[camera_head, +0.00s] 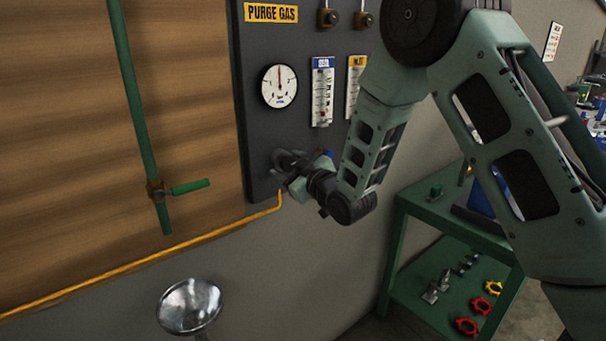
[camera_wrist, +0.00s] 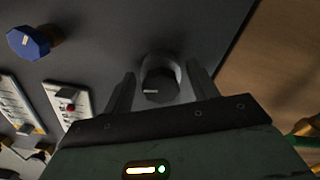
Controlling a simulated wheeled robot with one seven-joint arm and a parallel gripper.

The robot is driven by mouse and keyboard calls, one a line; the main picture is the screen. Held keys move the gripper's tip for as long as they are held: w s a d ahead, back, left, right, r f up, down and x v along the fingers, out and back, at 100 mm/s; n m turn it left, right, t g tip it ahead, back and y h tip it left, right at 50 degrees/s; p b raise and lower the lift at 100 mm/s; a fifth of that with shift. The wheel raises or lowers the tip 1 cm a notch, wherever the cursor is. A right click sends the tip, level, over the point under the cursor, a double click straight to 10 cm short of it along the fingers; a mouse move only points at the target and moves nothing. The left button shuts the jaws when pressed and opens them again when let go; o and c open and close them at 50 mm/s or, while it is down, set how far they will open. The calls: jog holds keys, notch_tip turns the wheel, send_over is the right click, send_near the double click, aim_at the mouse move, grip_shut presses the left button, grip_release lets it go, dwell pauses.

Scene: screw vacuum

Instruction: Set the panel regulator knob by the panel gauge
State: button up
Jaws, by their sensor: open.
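The dark panel (camera_head: 262,137) labelled PURGE GAS holds a round white gauge (camera_head: 279,86), whose needle points about straight up. In the wrist view, a dark round regulator knob (camera_wrist: 158,84) with a pale mark on it lies between the two fingers of my gripper (camera_wrist: 160,88). The fingers stand one on each side of the knob, with a gap visible, so the gripper is open. In the head view my gripper (camera_head: 287,165) is at the panel's lower part below the gauge and largely hides the knob. The gauge does not show in the wrist view.
Two flowmeters (camera_head: 322,92) (camera_head: 354,86) are right of the gauge. A blue knob (camera_wrist: 31,42) sits on the panel beside my gripper. A yellow pipe (camera_head: 150,259) runs below, and a green pipe (camera_head: 133,100) stands left. A green cart (camera_head: 408,262) is at right.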

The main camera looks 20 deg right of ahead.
jog(key=b+v, duration=0.7)
jog(key=v, duration=0.4)
jog(key=shift+s+f, duration=0.2)
jog(key=shift+s, duration=0.15)
jog(key=shift+r+b+v, duration=0.15)
jog(key=shift+b+v, duration=1.25)
jog(key=shift+b, duration=1.75)
jog(key=shift+r+b+v, duration=0.1)
jog(key=shift+b+v, duration=1.25)
jog(key=shift+b, duration=1.8)
jog(key=shift+d, duration=0.15)
